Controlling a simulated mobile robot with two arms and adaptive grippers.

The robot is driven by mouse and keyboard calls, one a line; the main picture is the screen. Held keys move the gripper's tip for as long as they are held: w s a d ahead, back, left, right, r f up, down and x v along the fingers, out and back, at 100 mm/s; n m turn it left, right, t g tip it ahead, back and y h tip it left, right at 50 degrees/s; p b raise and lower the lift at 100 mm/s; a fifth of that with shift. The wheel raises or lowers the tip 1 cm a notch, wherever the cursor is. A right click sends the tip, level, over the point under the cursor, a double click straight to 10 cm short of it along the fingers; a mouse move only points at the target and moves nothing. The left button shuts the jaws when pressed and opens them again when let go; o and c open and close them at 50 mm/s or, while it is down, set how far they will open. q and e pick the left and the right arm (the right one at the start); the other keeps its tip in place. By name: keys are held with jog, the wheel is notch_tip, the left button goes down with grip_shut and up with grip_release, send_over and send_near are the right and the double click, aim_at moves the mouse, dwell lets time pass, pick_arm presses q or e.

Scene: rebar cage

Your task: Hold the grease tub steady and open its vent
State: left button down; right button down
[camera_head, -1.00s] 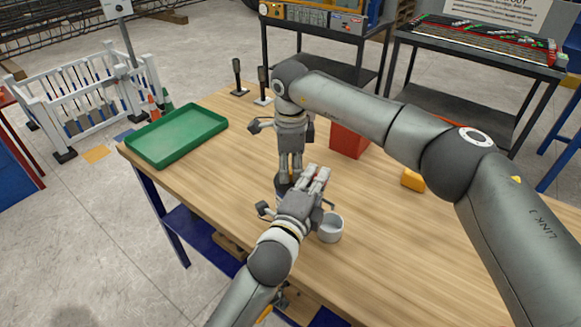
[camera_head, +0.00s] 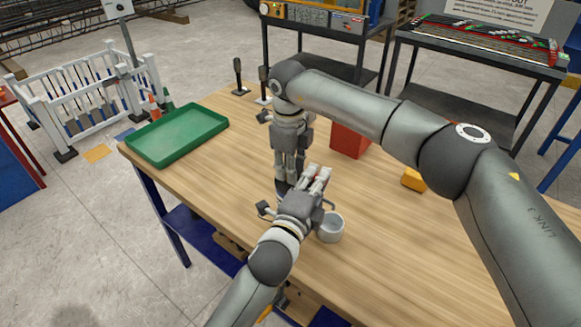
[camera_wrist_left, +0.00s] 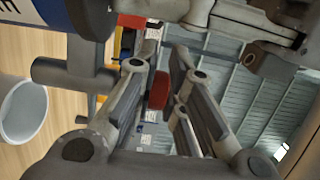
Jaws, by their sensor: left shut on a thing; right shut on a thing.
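The grease tub (camera_head: 282,187) stands on the workbench, dark and mostly hidden behind my two grippers in the head view. In the left wrist view its dark blue side (camera_wrist_left: 92,18) and part of a white label show at the upper left. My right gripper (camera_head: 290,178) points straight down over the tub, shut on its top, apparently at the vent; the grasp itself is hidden. My left gripper (camera_head: 318,174) is beside the tub, shut on a small red piece (camera_wrist_left: 158,91) between its fingers, which seems to be a grip of the tub.
A white cup (camera_head: 331,228) stands close beside my left gripper. A green tray (camera_head: 177,134), a red box (camera_head: 350,141) and a yellow block (camera_head: 413,180) are also on the workbench (camera_head: 400,245). The front right of the bench is clear.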

dwell(0.3)
jog(key=c, duration=1.5)
grip_release()
jog(key=shift+d, duration=0.1)
jog(key=shift+o, duration=0.2)
jog(key=shift+r, duration=0.1)
notch_tip(320, 180, up, 12)
jog(key=shift+s, duration=0.2)
pick_arm(q)
jog(key=c, duration=1.4)
grip_release()
jog(key=shift+c, duration=0.2)
